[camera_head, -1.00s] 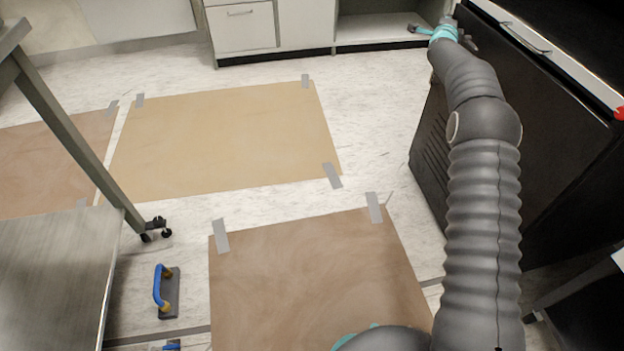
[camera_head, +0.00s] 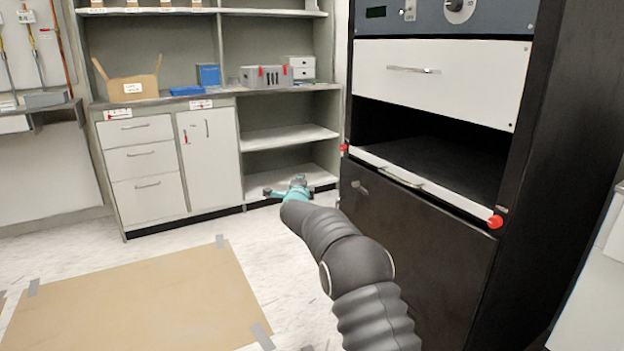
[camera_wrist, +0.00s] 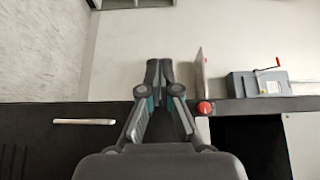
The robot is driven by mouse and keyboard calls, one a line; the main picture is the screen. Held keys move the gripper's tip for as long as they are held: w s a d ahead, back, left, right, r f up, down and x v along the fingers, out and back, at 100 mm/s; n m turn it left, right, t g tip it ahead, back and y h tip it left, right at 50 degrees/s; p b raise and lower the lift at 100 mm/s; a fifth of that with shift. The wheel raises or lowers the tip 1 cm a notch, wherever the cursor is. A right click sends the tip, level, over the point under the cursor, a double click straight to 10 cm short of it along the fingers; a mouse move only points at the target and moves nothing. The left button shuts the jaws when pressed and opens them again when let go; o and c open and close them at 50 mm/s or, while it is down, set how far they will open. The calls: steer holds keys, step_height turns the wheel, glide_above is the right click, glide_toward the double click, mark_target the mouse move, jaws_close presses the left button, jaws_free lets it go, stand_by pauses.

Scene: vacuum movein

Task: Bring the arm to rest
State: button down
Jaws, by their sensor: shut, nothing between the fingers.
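My arm, dark grey with a ribbed sleeve, reaches forward in the head view beside the black cabinet (camera_head: 415,255). My gripper (camera_head: 298,184) is at its far end, small in the picture, in front of the open lower shelves. In the wrist view, my gripper (camera_wrist: 159,68) has its two dark fingers together at the tips, with nothing between them. The black cabinet front (camera_wrist: 60,150) with a pale handle lies behind the fingers there. The head view does not show whether the gripper touches anything.
The black cabinet has an open bay and a white ledge (camera_head: 430,190) with red end knobs, right of my arm. Shelving (camera_head: 290,140) and white drawers (camera_head: 150,188) stand at the back. A tan sheet (camera_head: 140,305) is taped to the floor at left. Open floor lies between.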

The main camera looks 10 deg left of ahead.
steer(key=s+a+f+n+g+y, duration=0.2)
steer(key=s+f+n+g, duration=0.15)
steer(key=f, duration=0.35)
steer(key=s+a+f+n+g+y, duration=0.1)
steer(key=s+a+f+n+g, duration=0.1)
steer(key=f+n, duration=0.35)
steer(key=s+d+f+n+g, duration=0.2)
steer(key=s+f+n+g, duration=0.15)
steer(key=s, duration=0.55)
steer(key=s+d+r+n+g+h, duration=0.1)
steer(key=s+d+r, duration=0.4)
steer(key=s+d, duration=0.5)
steer(key=s+d+r+n+g+h, duration=0.1)
steer(key=s+d+r, duration=0.4)
steer(key=s+d, duration=0.6)
steer(key=s+d+r+n+g+h, duration=0.1)
steer(key=s+d+r, duration=0.4)
steer(key=s, duration=2.5)
steer(key=shift+d+r+n+h, duration=0.2)
steer(key=shift+d+n+h, duration=0.55)
steer(key=shift+d, duration=1.95)
steer(key=shift+y, duration=0.25)
